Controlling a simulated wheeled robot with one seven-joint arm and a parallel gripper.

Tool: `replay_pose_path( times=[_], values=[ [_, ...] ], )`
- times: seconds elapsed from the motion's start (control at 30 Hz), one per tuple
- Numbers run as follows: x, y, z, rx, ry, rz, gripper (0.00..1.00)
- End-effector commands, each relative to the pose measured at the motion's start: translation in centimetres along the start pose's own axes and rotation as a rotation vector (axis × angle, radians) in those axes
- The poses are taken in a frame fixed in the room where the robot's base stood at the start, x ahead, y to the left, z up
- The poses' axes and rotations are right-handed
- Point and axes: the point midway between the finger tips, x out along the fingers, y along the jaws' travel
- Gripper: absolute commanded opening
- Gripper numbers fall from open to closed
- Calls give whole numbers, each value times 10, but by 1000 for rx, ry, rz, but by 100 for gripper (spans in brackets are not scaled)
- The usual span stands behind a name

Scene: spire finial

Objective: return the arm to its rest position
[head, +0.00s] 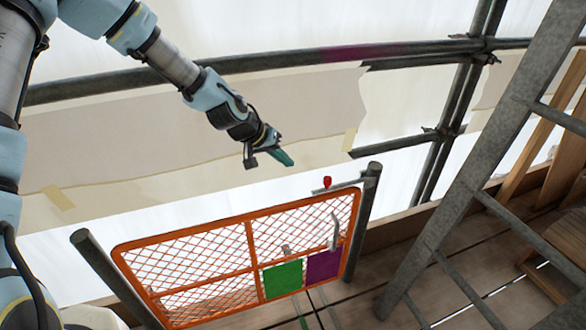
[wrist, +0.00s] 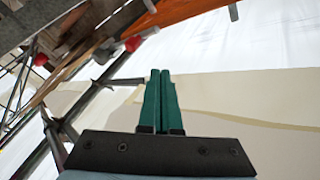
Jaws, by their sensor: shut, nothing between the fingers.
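My gripper (head: 283,158) is at the end of my arm, in the air above the orange mesh gate in the head view. Its green fingers are together with nothing between them, as the wrist view (wrist: 160,75) also shows. My arm reaches in from the upper left of the head view, with its elbow at the top edge. The gripper is apart from the gate and the rails.
The orange mesh gate (head: 249,245) with green and purple panels stands between two posts below. A red knob (head: 327,182) sits near the right post. A horizontal pipe (head: 280,61) runs behind my arm. A ladder (head: 480,165) stands at right on the plank deck.

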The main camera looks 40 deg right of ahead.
Motion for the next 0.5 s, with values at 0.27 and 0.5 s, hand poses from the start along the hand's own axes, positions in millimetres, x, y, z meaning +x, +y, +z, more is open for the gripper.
replay_pose_path(
  times=[0.27,0.5],
  values=[
    [-8,0,1,0,-2,0,0],
    [-44,-33,9,-22,-27,-83,0]
  ],
)
